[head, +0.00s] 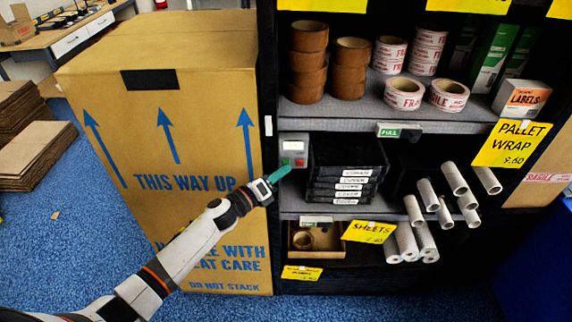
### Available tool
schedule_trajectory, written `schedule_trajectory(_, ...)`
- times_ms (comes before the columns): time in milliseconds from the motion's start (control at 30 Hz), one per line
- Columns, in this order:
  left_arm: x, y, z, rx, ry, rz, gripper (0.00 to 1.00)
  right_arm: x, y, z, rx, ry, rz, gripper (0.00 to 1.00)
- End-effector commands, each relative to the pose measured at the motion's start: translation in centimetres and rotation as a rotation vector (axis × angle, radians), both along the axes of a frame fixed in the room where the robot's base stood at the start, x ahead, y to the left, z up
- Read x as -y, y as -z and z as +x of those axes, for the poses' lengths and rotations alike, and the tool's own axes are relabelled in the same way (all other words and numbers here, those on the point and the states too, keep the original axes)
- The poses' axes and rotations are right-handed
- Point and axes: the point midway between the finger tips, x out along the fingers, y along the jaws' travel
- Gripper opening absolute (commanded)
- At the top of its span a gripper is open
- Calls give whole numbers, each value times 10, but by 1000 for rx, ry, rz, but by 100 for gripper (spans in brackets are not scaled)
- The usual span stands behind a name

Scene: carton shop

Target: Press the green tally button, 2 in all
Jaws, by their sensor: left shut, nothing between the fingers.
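The tally box (293,147) is a small grey unit on the left side of the shelf rack, with a pale display on its upper part. Low on its face are a green button (286,162) and a red button (300,162). My left gripper (283,170) is shut and empty, its teal fingertips just below the green button in the picture. I cannot tell whether the tips touch it. The display is too small to read. My right gripper is not in view.
A large carton (165,120) stands left of the rack, behind my left arm. Black trays (347,165) sit right of the tally box. The shelf above holds tape rolls (403,93); white tubes (425,240) stick out at lower right.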

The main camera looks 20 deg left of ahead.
Motion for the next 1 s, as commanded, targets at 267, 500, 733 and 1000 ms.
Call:
schedule_trajectory(267,0,0,0,0,0,0,0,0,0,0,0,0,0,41)
schedule_trajectory(500,-1,0,3,0,0,0,0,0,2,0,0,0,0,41)
schedule_trajectory(733,-2,0,6,0,0,1,0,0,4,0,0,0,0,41)
schedule_trajectory(1000,-3,0,9,0,-1,1,0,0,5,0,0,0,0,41)
